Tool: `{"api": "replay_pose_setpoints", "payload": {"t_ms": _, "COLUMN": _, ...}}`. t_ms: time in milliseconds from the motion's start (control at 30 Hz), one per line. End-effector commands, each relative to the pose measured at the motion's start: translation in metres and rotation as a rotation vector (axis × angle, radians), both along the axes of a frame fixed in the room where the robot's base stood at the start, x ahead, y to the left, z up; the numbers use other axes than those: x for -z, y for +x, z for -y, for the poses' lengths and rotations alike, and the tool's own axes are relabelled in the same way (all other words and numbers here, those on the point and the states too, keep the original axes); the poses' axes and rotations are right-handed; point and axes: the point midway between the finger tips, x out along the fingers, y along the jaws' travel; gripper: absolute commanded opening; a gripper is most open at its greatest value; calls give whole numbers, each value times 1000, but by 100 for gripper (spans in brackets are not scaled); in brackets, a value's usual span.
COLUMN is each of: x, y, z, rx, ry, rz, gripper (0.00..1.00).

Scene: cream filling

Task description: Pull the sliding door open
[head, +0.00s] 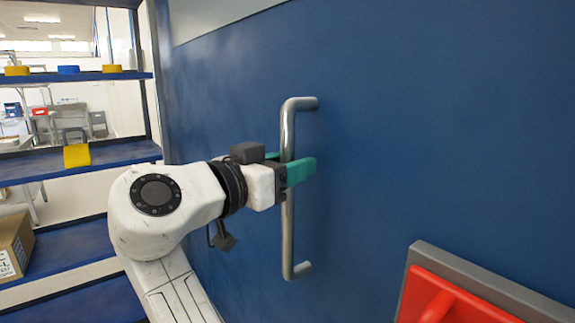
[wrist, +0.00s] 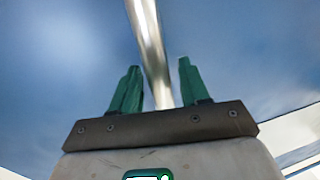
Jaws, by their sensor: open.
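The sliding door (head: 400,130) is a large blue panel filling the middle and right of the head view. A vertical metal bar handle (head: 289,225) is fixed to it by bent ends at top and bottom. My gripper (head: 300,170) has green fingers and is at the handle's middle height, with its fingertips close to the door. I cannot tell whether that finger touches the bar.
A blue shelf unit (head: 85,157) stands at the left with yellow and blue items, and a cardboard box (head: 15,245) sits low on it. A red device on a grey plate (head: 455,295) is at the lower right of the door.

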Motion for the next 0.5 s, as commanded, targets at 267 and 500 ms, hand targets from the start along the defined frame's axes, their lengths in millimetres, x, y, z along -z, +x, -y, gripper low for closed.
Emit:
{"api": "replay_pose_setpoints", "payload": {"t_ms": 267, "x": -1, "y": -7, "z": -6, "rx": -2, "ry": 0, "rz": 2, "gripper": 45}}
{"api": "replay_pose_setpoints", "payload": {"t_ms": 500, "x": -1, "y": -40, "z": -33, "rx": -5, "ry": 0, "rz": 2, "gripper": 45}}
